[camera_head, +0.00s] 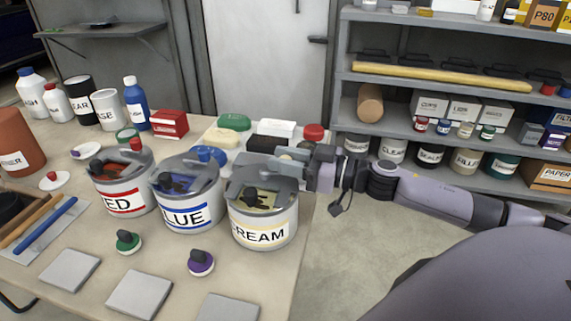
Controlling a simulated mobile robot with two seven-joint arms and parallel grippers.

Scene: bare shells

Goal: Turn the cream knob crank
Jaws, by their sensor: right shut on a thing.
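The cream can (264,235), a grey pot labelled CREAM with a yellow band, stands at the table's right edge. My right gripper (287,163) reaches in from the right at the back rim of this can. It is shut on the cream knob of the crank, which the fingers mostly hide. The blue can (185,216) and the red can (124,197) stand to the left, each with a crank; the blue knob (206,154) and red knob (136,144) show. My left gripper is not in view.
A green knobbed disc (128,242), a purple knobbed disc (201,262) and grey tiles (139,294) lie in front of the cans. Bottles (106,108) and a red box (169,123) stand behind. Shelves (440,83) are at right; open floor lies beside the table.

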